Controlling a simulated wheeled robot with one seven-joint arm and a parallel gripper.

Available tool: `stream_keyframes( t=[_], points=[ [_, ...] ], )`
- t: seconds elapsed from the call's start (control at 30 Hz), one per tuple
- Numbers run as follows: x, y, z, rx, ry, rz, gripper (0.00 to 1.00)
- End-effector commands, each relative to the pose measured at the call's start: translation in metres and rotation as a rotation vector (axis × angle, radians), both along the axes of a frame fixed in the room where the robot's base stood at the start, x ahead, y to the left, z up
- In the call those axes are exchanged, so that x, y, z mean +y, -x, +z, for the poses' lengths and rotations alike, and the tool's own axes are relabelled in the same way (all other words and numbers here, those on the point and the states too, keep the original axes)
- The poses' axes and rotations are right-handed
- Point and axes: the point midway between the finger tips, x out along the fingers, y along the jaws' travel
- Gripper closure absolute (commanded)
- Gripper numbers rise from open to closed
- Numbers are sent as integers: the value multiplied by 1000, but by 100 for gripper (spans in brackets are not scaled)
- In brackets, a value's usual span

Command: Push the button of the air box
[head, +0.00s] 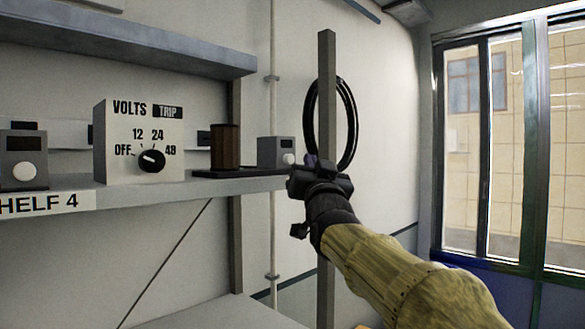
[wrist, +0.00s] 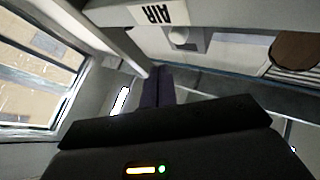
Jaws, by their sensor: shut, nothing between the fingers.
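The air box (head: 272,153) is a small grey box with a dark window, at the right end of the shelf in the head view. Its round white button (head: 288,159) faces out, just left of my gripper (head: 310,162). In the wrist view the picture is tipped over; an upside-down AIR label (wrist: 160,13) shows at the top, with the white button (wrist: 180,37) close by. My gripper's fingers (wrist: 157,83) are together and empty, pointing toward the box area, apart from the button. Part of the box's right side is hidden by my gripper in the head view.
A volts box (head: 139,142) with a black dial, a brown coil (head: 225,147) and another grey box with a white button (head: 22,160) stand on the shelf (head: 215,187). A grey post (head: 326,80) and black cable loop (head: 347,120) are beside my gripper. Windows are at right.

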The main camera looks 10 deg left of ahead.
Motion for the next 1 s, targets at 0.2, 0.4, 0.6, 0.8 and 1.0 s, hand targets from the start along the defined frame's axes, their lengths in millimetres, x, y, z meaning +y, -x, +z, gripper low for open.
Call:
stream_keyframes(
  t=[0.2, 0.4, 0.6, 0.8, 1.0],
  points=[
    [-14, 11, -3, -1, 0, 0, 100],
    [-26, 20, -2, 0, 0, 0, 100],
    [-28, 22, 0, 0, -1, 0, 100],
    [-28, 22, 0, 0, -1, 0, 100],
    [-30, 18, -11, 28, 11, -6, 100]
  ],
)
